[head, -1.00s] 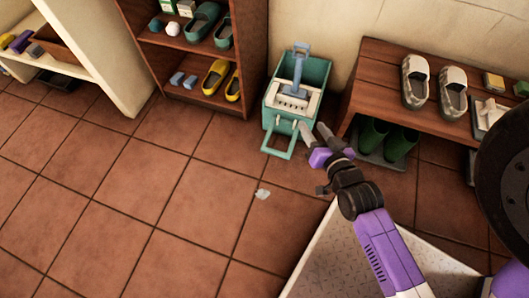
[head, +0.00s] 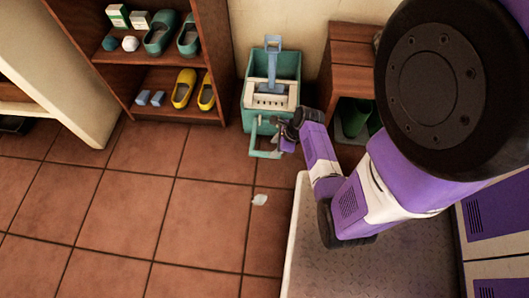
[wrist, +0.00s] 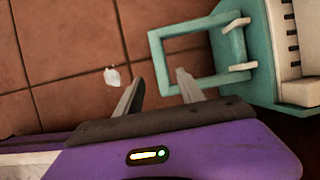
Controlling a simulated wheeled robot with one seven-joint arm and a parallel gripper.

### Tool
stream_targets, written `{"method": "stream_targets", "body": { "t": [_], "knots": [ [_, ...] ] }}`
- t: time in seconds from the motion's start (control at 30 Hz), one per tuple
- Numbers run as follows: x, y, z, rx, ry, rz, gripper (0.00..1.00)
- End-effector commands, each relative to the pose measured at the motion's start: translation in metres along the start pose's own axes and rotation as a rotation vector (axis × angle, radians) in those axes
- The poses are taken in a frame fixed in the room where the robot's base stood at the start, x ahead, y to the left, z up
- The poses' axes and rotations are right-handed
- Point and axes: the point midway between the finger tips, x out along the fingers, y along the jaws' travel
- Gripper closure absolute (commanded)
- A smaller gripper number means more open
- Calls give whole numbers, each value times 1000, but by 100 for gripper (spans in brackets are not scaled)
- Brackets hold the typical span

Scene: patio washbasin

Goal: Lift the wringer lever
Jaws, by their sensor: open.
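The teal mop bucket (head: 288,66) stands against the wall with a white wringer (head: 268,101) on it. A blue lever with a grip (head: 273,43) rises from the wringer. A teal rectangular loop (head: 254,135) juts from the bucket's front; in the wrist view the loop (wrist: 160,55) joins the bucket by two pale brackets. My gripper (wrist: 160,92) is open, its fingers apart at the loop's near left corner. The right finger overlaps that corner; I cannot tell whether it touches. In the head view, my arm partly hides the gripper and loop. The blue lever is out of the wrist view.
A wooden shelf (head: 217,63) with shoes stands left of the bucket. A wooden bench (head: 352,53) with green boots under it stands at the right. A pale scrap (head: 260,200) lies on the tiles. The tiled floor at left is clear.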

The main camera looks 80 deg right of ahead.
Motion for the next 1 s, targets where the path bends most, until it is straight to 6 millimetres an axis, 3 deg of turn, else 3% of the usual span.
{"method": "stream_targets", "body": {
  "t": [0.3, 0.5, 0.9, 1.0],
  "knots": [
    [49, 0, -3, -1, 1, -1, 55],
    [70, 0, -2, -1, 1, -3, 55],
    [75, -1, 0, -3, 2, -4, 55],
    [75, -1, 0, -3, 2, -4, 72]
  ]
}}
